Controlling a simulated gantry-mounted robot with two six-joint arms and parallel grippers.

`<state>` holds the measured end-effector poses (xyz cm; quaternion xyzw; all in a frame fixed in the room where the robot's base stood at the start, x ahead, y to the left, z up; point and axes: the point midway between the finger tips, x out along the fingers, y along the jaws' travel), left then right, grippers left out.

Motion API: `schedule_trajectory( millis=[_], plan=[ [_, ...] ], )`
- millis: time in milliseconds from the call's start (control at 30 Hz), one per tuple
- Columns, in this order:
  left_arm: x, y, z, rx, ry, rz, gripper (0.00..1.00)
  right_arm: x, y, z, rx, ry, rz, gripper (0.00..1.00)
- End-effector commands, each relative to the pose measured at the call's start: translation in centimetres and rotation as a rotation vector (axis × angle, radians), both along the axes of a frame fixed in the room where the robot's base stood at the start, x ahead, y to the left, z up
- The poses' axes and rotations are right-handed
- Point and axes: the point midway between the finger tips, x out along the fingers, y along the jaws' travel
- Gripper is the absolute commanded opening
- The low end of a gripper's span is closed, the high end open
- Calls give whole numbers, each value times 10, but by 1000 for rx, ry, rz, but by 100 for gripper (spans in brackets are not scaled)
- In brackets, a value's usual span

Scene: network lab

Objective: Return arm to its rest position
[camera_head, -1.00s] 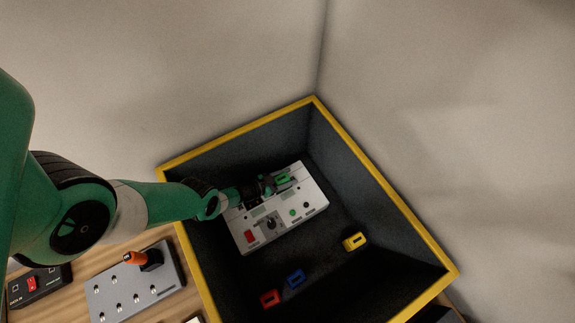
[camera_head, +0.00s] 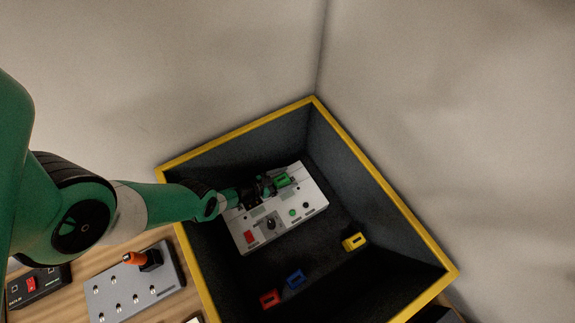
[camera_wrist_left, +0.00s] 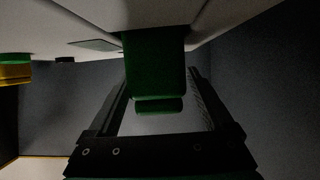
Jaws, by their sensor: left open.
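My left arm reaches in from the left over a dark bin with a yellow rim (camera_head: 385,185). My left gripper (camera_head: 268,186) is at the upper part of a white panel (camera_head: 300,192) lying in the bin. It is beside a green block (camera_head: 282,179) on that panel. In the left wrist view, the open fingers of the gripper (camera_wrist_left: 160,100) stand on both sides of the green block (camera_wrist_left: 154,65), with visible gaps. The panel also bears a red switch (camera_head: 249,237), a black knob (camera_head: 271,224) and small buttons. My right gripper is not in view.
Yellow (camera_head: 355,241), blue (camera_head: 295,279) and red (camera_head: 269,299) pieces lie in the bin. Left of it, a grey plate with an orange-handled part (camera_head: 135,258) and a black box with a red switch (camera_head: 31,284) are on the wooden table. The bin walls surround my gripper.

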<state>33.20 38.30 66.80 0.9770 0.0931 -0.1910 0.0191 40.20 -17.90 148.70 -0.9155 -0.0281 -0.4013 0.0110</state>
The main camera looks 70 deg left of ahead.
Motion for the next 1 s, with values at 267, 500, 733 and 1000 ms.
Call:
schedule_trajectory(
  millis=[267, 500, 733, 1000],
  plan=[
    [-30, -6, 14, -1, 2, 1, 85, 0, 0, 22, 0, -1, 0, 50],
    [-30, -7, 12, 0, 2, 0, 85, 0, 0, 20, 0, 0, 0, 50],
    [-30, -6, 12, -1, 2, 0, 85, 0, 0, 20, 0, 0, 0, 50],
    [-30, -6, 58, 0, 2, 0, 85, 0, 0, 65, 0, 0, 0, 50]
  ],
)
